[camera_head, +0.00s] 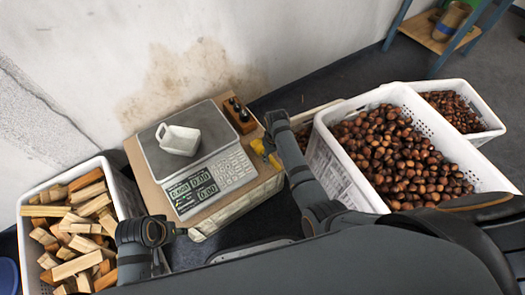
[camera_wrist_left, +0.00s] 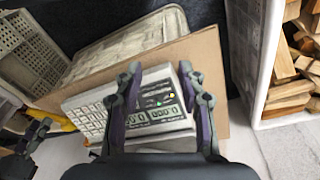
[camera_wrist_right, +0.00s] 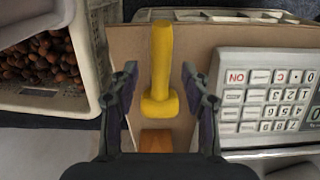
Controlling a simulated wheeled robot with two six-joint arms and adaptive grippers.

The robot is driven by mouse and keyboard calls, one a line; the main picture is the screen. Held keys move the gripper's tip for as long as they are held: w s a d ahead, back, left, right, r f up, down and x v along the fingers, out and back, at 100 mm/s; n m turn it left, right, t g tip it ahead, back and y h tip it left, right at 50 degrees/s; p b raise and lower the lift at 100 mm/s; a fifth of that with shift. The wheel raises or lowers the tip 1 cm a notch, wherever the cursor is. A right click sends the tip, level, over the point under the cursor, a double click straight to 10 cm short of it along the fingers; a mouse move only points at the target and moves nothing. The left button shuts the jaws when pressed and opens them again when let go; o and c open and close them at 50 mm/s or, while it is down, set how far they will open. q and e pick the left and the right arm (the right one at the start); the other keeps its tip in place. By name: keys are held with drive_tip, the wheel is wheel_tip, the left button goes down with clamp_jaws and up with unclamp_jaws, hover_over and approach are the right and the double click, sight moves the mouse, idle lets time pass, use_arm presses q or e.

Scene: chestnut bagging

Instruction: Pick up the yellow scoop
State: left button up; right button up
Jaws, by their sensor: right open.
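The yellow scoop (camera_head: 258,147) lies at the right edge of the cardboard-topped stand, beside the scale. In the right wrist view the scoop (camera_wrist_right: 161,60) lies with its long part pointing away and its thicker end toward me. My right gripper (camera_wrist_right: 160,80) is open, with its fingers on either side of the scoop and apart from it. In the head view my right gripper (camera_head: 274,128) partly covers the scoop. My left gripper (camera_wrist_left: 160,78) is open and empty in front of the scale's display.
The scale (camera_head: 210,165) holds a white container (camera_head: 179,140). A brown block (camera_head: 239,115) with dark pegs stands behind the scoop. A white crate (camera_head: 345,178) of chestnuts is on the right, close to my right arm. A crate (camera_head: 126,190) of firewood is on the left.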

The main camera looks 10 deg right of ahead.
sight(272, 160)
wheel_tip(272, 160, down, 5)
drive_tip(key=b, duration=0.3)
drive_tip(key=shift+w+a+f, duration=0.1)
use_arm(q)
drive_tip(key=shift+t+h, duration=0.3)
drive_tip(key=shift+t, duration=0.6)
drive_tip(key=f, duration=0.1)
drive_tip(key=d+f, duration=0.1)
drive_tip(key=w+f, duration=0.1)
drive_tip(key=shift+d+f, duration=0.2)
drive_tip(key=shift+f, duration=0.2)
use_arm(e)
drive_tip(key=shift+c, duration=0.3)
clamp_jaws()
